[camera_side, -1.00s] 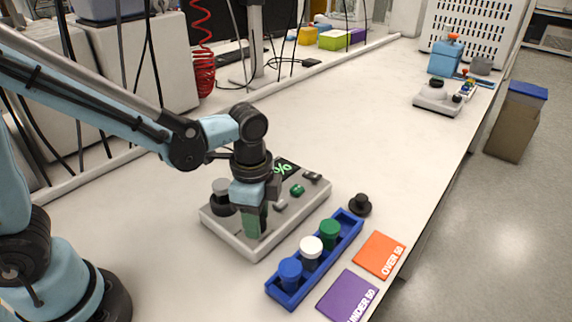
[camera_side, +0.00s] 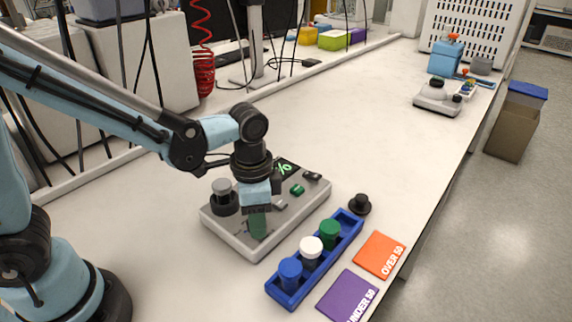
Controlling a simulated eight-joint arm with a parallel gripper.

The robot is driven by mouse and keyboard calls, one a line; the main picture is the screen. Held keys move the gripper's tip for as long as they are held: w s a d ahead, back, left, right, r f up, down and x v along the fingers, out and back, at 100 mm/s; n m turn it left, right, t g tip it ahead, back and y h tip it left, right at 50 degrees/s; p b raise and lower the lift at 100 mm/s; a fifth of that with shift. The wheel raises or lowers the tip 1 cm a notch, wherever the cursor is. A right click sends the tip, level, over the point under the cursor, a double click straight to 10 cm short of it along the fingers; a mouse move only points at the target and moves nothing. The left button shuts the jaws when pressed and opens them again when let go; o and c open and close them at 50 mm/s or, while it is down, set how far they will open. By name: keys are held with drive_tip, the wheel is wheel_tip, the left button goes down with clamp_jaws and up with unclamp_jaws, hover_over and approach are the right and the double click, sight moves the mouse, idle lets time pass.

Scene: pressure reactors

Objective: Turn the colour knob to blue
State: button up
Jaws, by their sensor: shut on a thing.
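The grey reactor unit (camera_side: 238,240) lies on the bench with a dark display (camera_side: 287,167) showing a green % sign. My gripper (camera_side: 257,229) points straight down over the front part of this unit, its fingers shut low at the panel. The fingers hide what they grip; the colour knob is not seen apart from them, so I take it to be between them. Its colour setting cannot be read. A small green part (camera_side: 297,190) and a dark knob (camera_side: 314,177) show farther right on the panel. A grey-capped black cylinder (camera_side: 223,198) stands at the unit's left.
A blue rack (camera_side: 274,291) with blue, white and green capped vials lies in front of the unit. A black knob-like piece (camera_side: 360,205), an orange OVER 50 card (camera_side: 380,254) and a purple UNDER 50 card (camera_side: 346,296) lie nearby.

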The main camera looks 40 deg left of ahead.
drive_tip(key=n, duration=0.3)
drive_tip(key=shift+n, duration=2.2)
drive_tip(key=o, duration=1.1)
wheel_tip(320, 180, up, 12)
drive_tip(key=shift+r, duration=0.1)
